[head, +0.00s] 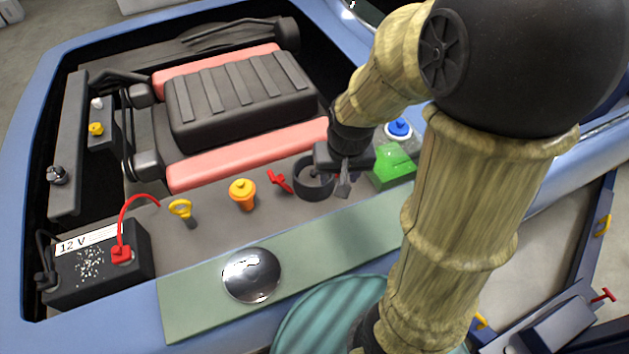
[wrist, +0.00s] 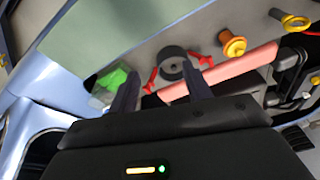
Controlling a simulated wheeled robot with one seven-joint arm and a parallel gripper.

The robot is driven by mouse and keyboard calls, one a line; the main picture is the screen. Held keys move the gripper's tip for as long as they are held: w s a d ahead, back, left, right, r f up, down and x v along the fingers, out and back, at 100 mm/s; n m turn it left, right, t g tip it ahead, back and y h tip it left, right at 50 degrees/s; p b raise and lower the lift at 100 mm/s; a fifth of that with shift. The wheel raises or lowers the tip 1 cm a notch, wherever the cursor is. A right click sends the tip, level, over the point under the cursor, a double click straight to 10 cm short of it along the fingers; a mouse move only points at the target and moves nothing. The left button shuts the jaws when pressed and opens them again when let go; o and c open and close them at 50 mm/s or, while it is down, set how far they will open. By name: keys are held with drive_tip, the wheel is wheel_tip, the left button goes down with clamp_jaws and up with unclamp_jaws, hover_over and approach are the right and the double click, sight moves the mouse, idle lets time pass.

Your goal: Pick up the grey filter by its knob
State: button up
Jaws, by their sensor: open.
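The grey filter (head: 308,190) is a short dark round can in the engine bay, between a red lever and a green block. In the wrist view the filter (wrist: 172,54) shows as a ring with a small knob in its middle. My gripper (head: 330,182) points down over the filter and hides part of it in the head view. In the wrist view my gripper (wrist: 162,78) is open and empty, with the filter between and beyond its fingertips. I cannot tell how high the tips are above the knob.
A red lever (head: 279,182) and an orange cap (head: 242,194) stand left of the filter; a green block (head: 393,168) is close on its right. A second red part (wrist: 151,80) shows near the fingers in the wrist view. A black battery (head: 98,265) sits far left.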

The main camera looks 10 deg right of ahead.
drive_tip(key=w+f+m+b, duration=0.2)
drive_tip(key=w+f+m, duration=0.2)
drive_tip(key=w, duration=0.7)
drive_tip(key=w+a+f+m+g+h+b, duration=0.1)
drive_tip(key=w+f+m+b, duration=0.2)
drive_tip(key=w+f, duration=0.4)
drive_tip(key=w, duration=0.5)
drive_tip(key=shift+f+m+b, duration=0.35)
drive_tip(key=shift+m, duration=0.05)
drive_tip(key=p, duration=0.3)
hover_over(313, 172)
drive_tip(key=s, duration=0.1)
wheel_tip(313, 172, down, 12)
drive_tip(key=shift+f, duration=0.1)
drive_tip(key=shift+w+f+p, duration=0.25)
drive_tip(key=shift+f+p, duration=0.4)
drive_tip(key=shift+f, duration=0.65)
drive_tip(key=shift+w+f+p, duration=0.25)
drive_tip(key=shift+f+p, duration=0.4)
drive_tip(key=shift+f, duration=0.6)
